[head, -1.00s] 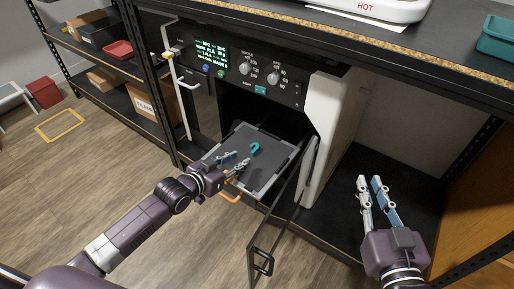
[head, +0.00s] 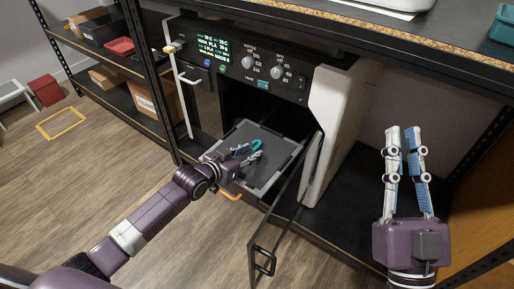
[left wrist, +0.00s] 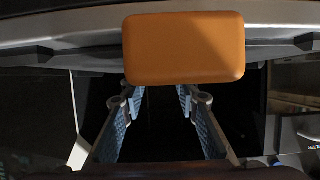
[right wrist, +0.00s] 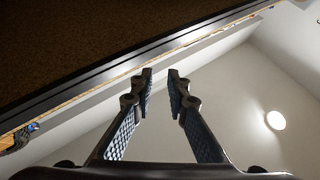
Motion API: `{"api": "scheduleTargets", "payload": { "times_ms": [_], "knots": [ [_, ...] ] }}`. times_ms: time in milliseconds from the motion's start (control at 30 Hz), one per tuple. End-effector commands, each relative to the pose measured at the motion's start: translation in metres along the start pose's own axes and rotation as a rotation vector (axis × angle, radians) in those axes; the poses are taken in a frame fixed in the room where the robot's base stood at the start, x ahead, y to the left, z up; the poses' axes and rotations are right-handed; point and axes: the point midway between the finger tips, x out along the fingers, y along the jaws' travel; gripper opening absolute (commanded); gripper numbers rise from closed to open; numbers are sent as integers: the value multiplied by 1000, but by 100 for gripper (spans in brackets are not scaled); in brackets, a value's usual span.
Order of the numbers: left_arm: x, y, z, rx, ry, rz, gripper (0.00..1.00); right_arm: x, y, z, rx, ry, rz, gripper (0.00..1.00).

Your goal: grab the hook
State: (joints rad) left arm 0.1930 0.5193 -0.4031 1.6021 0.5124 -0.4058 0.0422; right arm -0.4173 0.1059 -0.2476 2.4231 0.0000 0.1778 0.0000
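The small teal hook (head: 257,144) lies on the dark grey plate (head: 272,165) of the pulled-out printer tray in the head view. My left gripper (head: 250,151) is over the plate with its fingers apart. Its fingertips are right at the hook and partly cover it; I cannot tell whether they touch it. In the left wrist view the fingers are spread, and the hook cannot be made out in the dark gap. My right gripper (head: 404,134) is open and empty, raised at the right, away from the hook.
The printer's orange tray handle (head: 230,194) sits under my left wrist and fills the upper middle of the left wrist view (left wrist: 184,48). The open glass door (head: 283,205) stands just right of the tray. The printer's white side (head: 335,125) stands beyond it.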

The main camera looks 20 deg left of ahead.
Motion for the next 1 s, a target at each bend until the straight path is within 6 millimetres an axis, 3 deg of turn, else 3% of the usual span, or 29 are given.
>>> {"api": "scheduleTargets", "payload": {
  "times_ms": [133,400,667,1000],
  "knots": [
    [6,0,0,0,1,0,29,-1,-1,-13,3,62,-2,15],
    [6,0,0,1,0,0,29,-1,-2,-16,3,73,-3,15],
    [6,0,0,1,0,0,1,-1,-2,-16,3,72,-3,15],
    [6,0,-1,1,1,0,0,0,-1,-15,3,71,-3,15]
  ]
}}
